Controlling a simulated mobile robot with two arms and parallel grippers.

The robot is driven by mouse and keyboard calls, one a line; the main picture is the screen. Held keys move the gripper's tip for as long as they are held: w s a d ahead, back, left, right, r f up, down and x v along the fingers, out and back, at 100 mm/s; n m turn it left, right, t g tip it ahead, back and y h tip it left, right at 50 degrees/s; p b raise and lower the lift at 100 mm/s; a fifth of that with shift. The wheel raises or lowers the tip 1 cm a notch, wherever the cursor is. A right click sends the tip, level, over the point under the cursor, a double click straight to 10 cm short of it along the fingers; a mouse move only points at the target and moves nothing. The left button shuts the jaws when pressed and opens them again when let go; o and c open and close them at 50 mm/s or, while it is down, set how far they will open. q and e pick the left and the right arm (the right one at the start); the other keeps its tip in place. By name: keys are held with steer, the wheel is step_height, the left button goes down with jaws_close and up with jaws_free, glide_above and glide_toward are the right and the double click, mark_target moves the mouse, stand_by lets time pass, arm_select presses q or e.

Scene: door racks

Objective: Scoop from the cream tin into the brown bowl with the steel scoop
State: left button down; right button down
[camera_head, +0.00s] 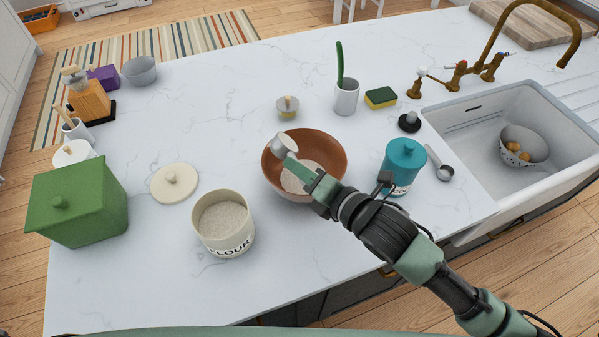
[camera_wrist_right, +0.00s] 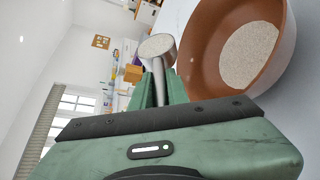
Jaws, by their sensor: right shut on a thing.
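The cream tin (camera_head: 224,238), marked FLOUR, stands open on the counter with pale flour inside. Its cream lid (camera_head: 174,183) lies behind it to the left. The brown bowl (camera_head: 332,150) stands right of the tin with a patch of pale flour in its bottom; the wrist view shows the bowl too (camera_wrist_right: 205,45). My right gripper (camera_head: 303,172) is over the bowl, shut on the handle of the steel scoop (camera_head: 284,144). In the right wrist view the scoop's head (camera_wrist_right: 157,46) shows a pale, speckled face, apparently flour. My left gripper is out of view.
A green box (camera_head: 78,205) stands at the left. A small lidded pot (camera_head: 287,107) is behind the bowl. The counter's back middle is clear.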

steer(key=shift+f+m+y+b, duration=0.3)
steer(key=shift+m+y+b, duration=0.3)
steer(key=shift+m+b, duration=0.9)
steer(key=d+m+t+b, duration=0.1)
steer(key=m+b, duration=0.1)
steer(key=m, duration=0.1)
steer(key=d+m+t+y+b, duration=0.1)
steer(key=m+b, duration=0.2)
steer(key=w+d+f+m+t+b, duration=0.1)
steer(key=m+b, duration=0.2)
steer(key=m, duration=0.1)
steer(key=m+t, duration=0.1)
steer(key=m, duration=0.1)
steer(key=m+t, duration=0.1)
steer(key=m, duration=0.2)
steer(key=d+m+t+h+p, duration=0.1)
steer(key=m, duration=0.1)
steer(key=shift+w+d+m, duration=0.1)
steer(key=shift+w+m, duration=0.2)
steer(key=shift+w, duration=0.05)
